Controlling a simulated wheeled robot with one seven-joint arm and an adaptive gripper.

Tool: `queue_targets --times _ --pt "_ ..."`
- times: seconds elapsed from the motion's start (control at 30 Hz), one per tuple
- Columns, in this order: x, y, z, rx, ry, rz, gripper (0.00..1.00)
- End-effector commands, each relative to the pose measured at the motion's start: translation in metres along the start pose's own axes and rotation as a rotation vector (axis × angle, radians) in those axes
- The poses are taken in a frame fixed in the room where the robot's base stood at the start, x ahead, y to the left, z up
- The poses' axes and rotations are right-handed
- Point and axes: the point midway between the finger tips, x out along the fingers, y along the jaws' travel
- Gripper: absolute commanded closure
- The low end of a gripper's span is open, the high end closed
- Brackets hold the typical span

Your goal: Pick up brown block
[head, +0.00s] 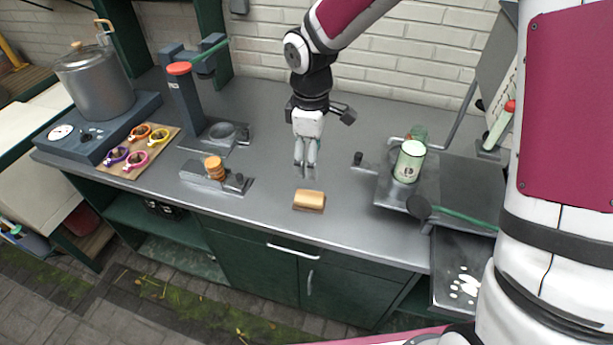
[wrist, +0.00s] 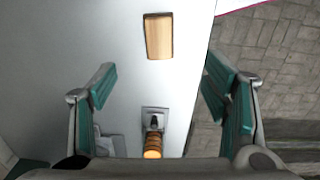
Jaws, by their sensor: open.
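The brown block (head: 309,200) lies flat on the grey counter near its front edge, with a light tan top and darker brown front side in the head view. In the wrist view the block (wrist: 159,37) shows at the top middle, beyond the fingertips. My gripper (head: 306,164) hangs over the counter behind the block, pointing down. Its two green-padded fingers are spread wide and empty in the wrist view (wrist: 160,85). It is apart from the block.
A metal fixture with an orange-brown ringed piece (head: 213,167) stands left of the block. A green-white can (head: 409,161) stands on a raised plate at right. A pot (head: 94,82) and a board of colourful rings (head: 137,149) are at far left. The counter around the block is clear.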

Motion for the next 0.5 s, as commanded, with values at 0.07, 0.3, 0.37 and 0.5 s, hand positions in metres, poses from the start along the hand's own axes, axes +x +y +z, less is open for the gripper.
queue_targets --times 0.07,0.3,0.37,0.5 --pt "0.011 0.0 -0.007 -0.03 0.007 -0.018 0.31" --pt "0.039 -0.002 -0.013 -0.056 0.011 -0.031 0.31" --pt "0.051 -0.002 -0.012 -0.055 0.011 -0.032 0.31" --pt "0.077 -0.003 -0.012 -0.055 0.01 -0.031 0.31"
